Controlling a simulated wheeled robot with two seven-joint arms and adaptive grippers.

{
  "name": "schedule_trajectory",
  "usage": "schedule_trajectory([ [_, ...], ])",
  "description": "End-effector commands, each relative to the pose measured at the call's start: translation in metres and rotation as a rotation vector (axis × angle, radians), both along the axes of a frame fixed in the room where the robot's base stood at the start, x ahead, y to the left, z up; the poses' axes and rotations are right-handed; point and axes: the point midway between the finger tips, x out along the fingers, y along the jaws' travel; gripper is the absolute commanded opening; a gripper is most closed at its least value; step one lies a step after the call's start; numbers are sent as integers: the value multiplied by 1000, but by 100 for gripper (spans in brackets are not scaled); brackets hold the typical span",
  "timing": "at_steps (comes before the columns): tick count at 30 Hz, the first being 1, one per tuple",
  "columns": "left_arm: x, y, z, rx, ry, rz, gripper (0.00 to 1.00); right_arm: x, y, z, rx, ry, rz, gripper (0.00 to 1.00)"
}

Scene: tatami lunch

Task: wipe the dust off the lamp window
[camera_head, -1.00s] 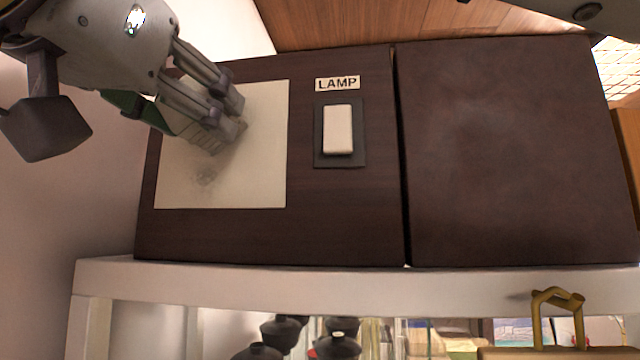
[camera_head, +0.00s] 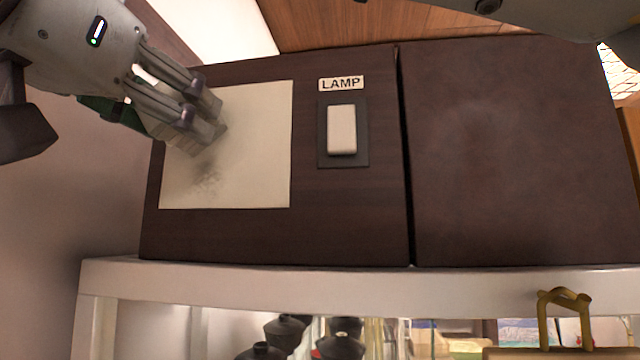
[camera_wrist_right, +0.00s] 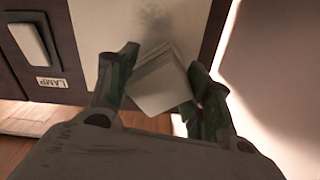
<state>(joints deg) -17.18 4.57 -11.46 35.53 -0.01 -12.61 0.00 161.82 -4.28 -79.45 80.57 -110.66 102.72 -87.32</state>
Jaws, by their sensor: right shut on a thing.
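The lamp window is a cream square panel (camera_head: 255,170) set in a dark wood box, left of a white switch (camera_head: 342,130) under a LAMP label (camera_head: 341,83). A grey dust smudge (camera_head: 207,184) lies on its lower left part, with fainter grey beside the fingers. My right gripper (camera_head: 205,120) comes in from the upper left, over the window's upper left edge. It is shut on a pale block (camera_wrist_right: 160,82), held between its green-padded fingers in the wrist view. Whether the block touches the window is unclear.
A dark wood panel (camera_head: 520,150) adjoins on the right. Below runs a pale shelf edge (camera_head: 270,280), with black lidded bowls (camera_head: 285,330) and a brass-coloured handle (camera_head: 565,298) beneath. A wall (camera_head: 80,190) stands close on the left.

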Motion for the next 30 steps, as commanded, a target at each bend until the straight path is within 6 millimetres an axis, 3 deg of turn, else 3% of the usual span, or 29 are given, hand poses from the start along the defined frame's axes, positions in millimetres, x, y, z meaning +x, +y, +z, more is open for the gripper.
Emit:
schedule_trajectory([
  [17, 0, 0, 0, 0, 0, 0, 40, 0, 7, 0, 0, 0, -1, 31],
  [30, 0, 0, 0, 0, 0, 0, 40, -23, 9, 0, -1, -1, 0, 31],
])
